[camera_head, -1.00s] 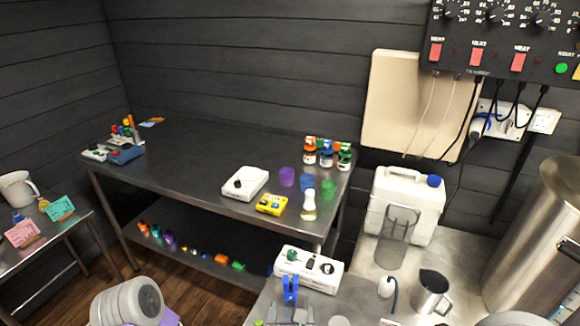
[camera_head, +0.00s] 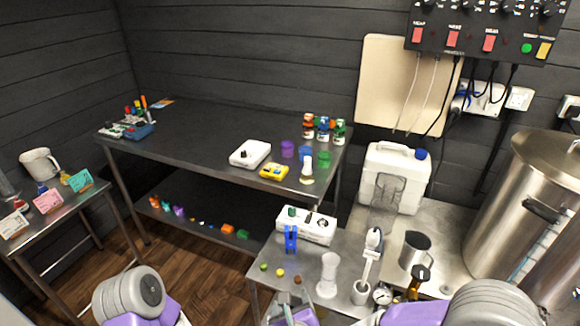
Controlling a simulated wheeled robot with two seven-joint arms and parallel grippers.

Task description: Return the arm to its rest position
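My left arm (camera_head: 130,295) shows at the bottom left as a round grey joint with a purple link. Its gripper is out of view below. My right arm (camera_head: 490,302) shows at the bottom right, also a grey joint with a purple link. A grey and purple part (camera_head: 292,314), likely of mine, is cut off at the bottom middle, in front of the near table. Its fingers cannot be made out, and I cannot see anything held.
A long dark workbench (camera_head: 195,150) stands behind. Wooden floor (camera_head: 200,280) shows at left. A steel kettle (camera_head: 525,200) stands right.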

